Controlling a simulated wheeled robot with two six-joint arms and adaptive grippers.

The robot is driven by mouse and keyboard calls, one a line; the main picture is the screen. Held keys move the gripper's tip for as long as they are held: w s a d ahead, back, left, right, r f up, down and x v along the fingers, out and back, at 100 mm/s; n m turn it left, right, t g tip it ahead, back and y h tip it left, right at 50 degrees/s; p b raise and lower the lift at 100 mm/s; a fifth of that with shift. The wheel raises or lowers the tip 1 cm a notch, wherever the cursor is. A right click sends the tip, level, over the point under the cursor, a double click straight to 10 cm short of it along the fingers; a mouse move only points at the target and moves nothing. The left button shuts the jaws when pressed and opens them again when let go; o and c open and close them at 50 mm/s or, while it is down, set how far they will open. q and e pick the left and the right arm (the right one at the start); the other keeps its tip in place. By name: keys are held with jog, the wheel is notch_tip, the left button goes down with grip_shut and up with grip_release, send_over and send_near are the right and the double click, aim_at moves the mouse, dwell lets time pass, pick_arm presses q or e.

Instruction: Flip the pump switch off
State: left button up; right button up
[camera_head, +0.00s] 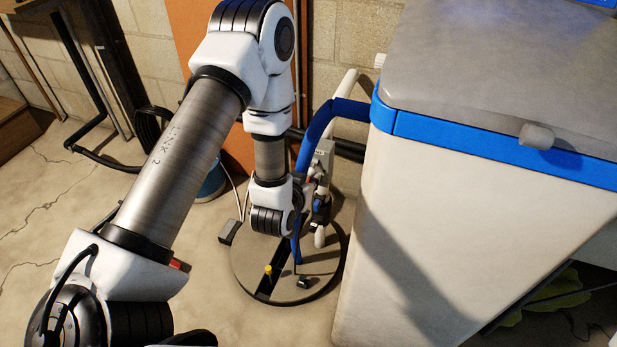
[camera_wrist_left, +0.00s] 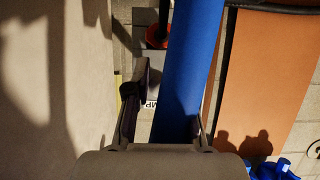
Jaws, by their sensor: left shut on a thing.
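A grey box with a small label (camera_head: 323,154), which looks like the pump switch housing, stands beside the blue pipe (camera_head: 315,128). In the left wrist view the lettered grey box (camera_wrist_left: 151,102) is partly hidden by a dark finger pad and the blue pipe (camera_wrist_left: 192,60). My left gripper (camera_head: 318,203) is low beside the tank, partly hidden by its own wrist. In the left wrist view its fingers (camera_wrist_left: 163,115) straddle the blue pipe and look shut on it, though the contact is not clear. The switch's position cannot be read. My right gripper is not in view.
A large pale tank with a blue band (camera_head: 490,143) fills the right side. A round grey lid (camera_head: 250,270) with a yellow knob lies below the gripper. An orange panel (camera_head: 190,30) leans on the block wall. The floor at left is mostly clear.

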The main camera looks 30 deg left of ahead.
pick_arm(q)
jog(key=shift+w+f, duration=0.1)
jog(key=shift+f, duration=0.25)
grip_shut()
jog(key=shift+w+f, duration=0.1)
jog(key=shift+f, duration=0.15)
jog(key=o, duration=0.6)
grip_release()
